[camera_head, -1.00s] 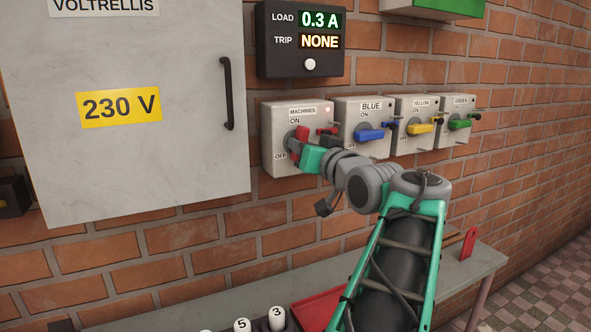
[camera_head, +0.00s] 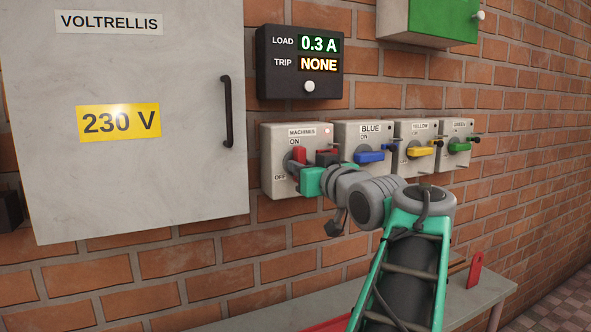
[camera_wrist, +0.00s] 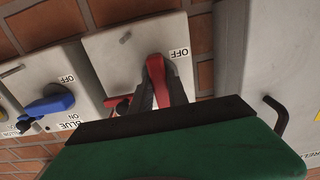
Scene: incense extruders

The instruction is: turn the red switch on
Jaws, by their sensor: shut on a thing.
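The red switch (camera_head: 299,155) is a red handle on the grey box labelled MACHINES, with ON marked above and OFF at the lower left. My gripper (camera_head: 293,166) is at the front of this box, partly covering the handle. In the wrist view, the red handle (camera_wrist: 157,72) lies between the two dark fingers of my gripper (camera_wrist: 160,97), which are shut on it. The OFF label shows beside the handle there. The handle's exact angle is hard to tell because the gripper hides part of it.
Boxes with a blue handle (camera_head: 370,156), a yellow handle (camera_head: 421,151) and a green handle (camera_head: 459,147) line the brick wall to the right. A display (camera_head: 300,50) above reads 0.3 A and NONE. A grey cabinet (camera_head: 125,190) with a black handle stands left.

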